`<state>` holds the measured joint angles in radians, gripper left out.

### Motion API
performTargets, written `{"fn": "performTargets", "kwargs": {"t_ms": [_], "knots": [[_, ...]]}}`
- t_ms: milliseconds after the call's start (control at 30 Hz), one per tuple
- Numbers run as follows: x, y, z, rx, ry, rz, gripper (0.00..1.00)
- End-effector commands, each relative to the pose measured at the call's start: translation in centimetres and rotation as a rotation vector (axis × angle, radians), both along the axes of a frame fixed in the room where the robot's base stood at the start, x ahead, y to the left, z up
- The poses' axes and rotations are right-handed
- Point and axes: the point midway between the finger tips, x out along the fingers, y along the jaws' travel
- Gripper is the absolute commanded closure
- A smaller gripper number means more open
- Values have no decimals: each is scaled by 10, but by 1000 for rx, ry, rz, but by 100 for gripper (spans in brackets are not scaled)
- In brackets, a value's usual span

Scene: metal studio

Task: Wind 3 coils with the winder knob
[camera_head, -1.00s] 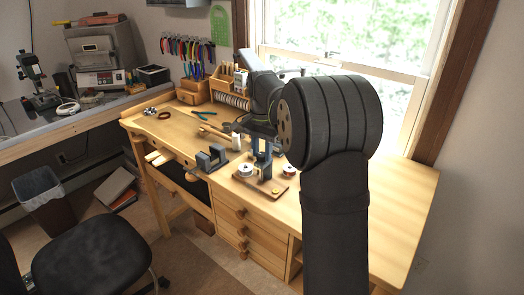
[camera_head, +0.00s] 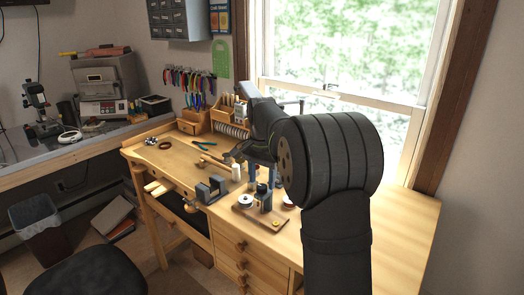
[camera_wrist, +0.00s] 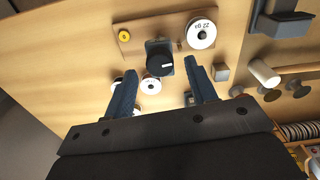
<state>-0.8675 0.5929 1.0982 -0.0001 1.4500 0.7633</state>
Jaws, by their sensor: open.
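The coil winder's wooden base (camera_head: 243,218) stands on the bench, with the dark winder post (camera_head: 265,202) upright on it. In the wrist view, the round black winder knob (camera_wrist: 160,64) has a white mark and lies between and just ahead of the fingertips. My gripper (camera_wrist: 161,70) is open and empty, its two blue fingers on either side of the knob, with no contact visible. A white wire spool (camera_wrist: 201,34) labelled 22 ga sits on the base. Another spool (camera_wrist: 151,88) shows between the fingers. A yellow button (camera_wrist: 124,36) is at the base's corner. My arm partly hides the gripper in the head view.
A small grey vise (camera_head: 212,190) stands left of the winder. A white cylinder (camera_wrist: 264,72) and several dark pegs are right of the right finger. Pliers (camera_head: 203,145) lie behind. The bench right of my arm is clear.

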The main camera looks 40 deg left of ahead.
Motion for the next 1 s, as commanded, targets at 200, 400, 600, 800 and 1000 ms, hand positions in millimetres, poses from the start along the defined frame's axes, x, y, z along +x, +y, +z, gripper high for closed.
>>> {"fn": "performTargets", "kwargs": {"t_ms": [200, 400, 600, 800, 1000], "knots": [[0, 0, 52, 4, -4, 0, 48], [0, 0, 101, 3, -4, 0, 48], [0, 0, 138, 3, -3, 0, 48], [0, 0, 154, 1, -1, 0, 48], [0, 0, 158, 1, -1, 0, 48]]}}
